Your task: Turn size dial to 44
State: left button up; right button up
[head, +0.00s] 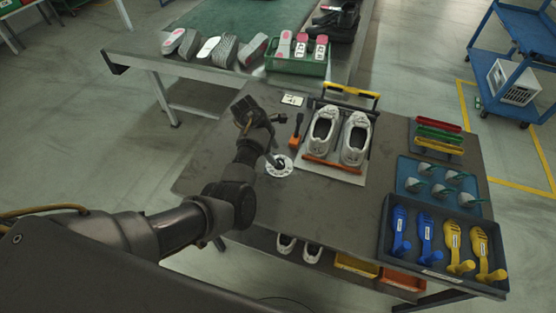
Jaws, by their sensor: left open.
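The size dial (286,168) is a white disc with dark marks around its edge, lying on the dark table left of the shoes. A dark knob or pointer shows at its centre, partly next to my arm. The numbers are too small to read, so I cannot tell its setting. My left gripper (277,137) is open and empty, just beyond and above the dial; my forearm passes close by its left side. I cannot tell whether a finger touches it. My right gripper is out of view.
Two white shoes (354,138) stand on a board right of the dial. An orange-based tool (295,141) and a small white card (292,100) are close by. A tray (432,257) of blue and yellow shoe forms is at right. The table's front middle is clear.

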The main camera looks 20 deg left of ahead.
aim_at(279, 161)
pick_arm(q)
jog(key=x, duration=0.5)
jog(key=shift+b, duration=0.35)
jog(key=shift+a, duration=0.1)
jog(key=c, duration=1)
